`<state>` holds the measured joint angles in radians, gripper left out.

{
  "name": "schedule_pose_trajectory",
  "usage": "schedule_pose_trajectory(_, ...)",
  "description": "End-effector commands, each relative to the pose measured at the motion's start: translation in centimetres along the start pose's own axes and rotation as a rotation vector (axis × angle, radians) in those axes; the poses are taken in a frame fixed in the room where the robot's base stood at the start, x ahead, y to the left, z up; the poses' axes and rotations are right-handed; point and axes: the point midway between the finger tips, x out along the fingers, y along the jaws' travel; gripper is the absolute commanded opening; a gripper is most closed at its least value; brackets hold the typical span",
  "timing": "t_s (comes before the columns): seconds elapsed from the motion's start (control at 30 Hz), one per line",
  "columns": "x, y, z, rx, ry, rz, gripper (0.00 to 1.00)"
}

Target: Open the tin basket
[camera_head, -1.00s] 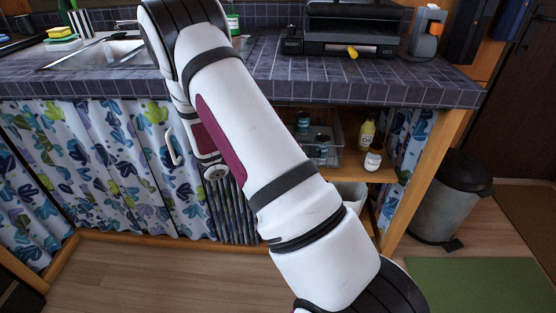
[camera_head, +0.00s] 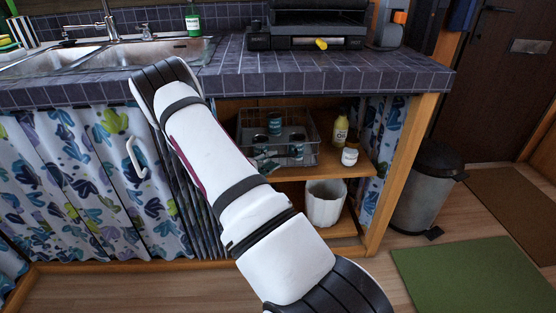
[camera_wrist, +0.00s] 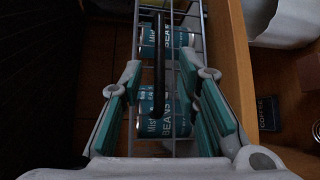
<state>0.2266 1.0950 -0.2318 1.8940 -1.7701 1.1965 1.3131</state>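The tin basket (camera_head: 312,154) is a wire basket on the upper shelf under the counter. Several teal and dark tins (camera_head: 296,146) stand in it. In the wrist view its wire side (camera_wrist: 203,35) and tins labelled BEANS (camera_wrist: 184,118) lie straight ahead. My gripper (camera_wrist: 162,82) is open, its two teal-padded fingers spread on either side of the tins in the picture. A dark upright bar shows between the fingers. I cannot tell whether the fingers touch the basket. In the head view my forearm reaches to the basket's front left and mostly hides the gripper.
A yellow bottle (camera_head: 340,130) and a small white jar (camera_head: 350,151) stand right of the basket. A white pot (camera_head: 325,203) is on the shelf below. The countertop (camera_head: 330,75) overhangs the shelf. A patterned curtain (camera_head: 90,190) covers the left. The floor in front is clear.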

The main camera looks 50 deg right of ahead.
Motion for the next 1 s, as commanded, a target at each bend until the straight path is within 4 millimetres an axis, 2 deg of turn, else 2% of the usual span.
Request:
schedule_pose_trajectory(0.1,2.1,-0.1,0.1,0.001,-0.003,0.0,0.29)
schedule_pose_trajectory(0.3,3.9,0.0,0.0,0.002,-0.001,0.0,0.29)
schedule_pose_trajectory(0.67,4.3,0.0,0.0,0.0,0.0,0.0,0.29)
schedule_pose_trajectory(0.8,4.3,0.0,0.0,0.0,0.0,0.0,0.0)
schedule_pose_trajectory(1.0,4.3,0.0,0.0,0.0,0.0,0.0,0.0)
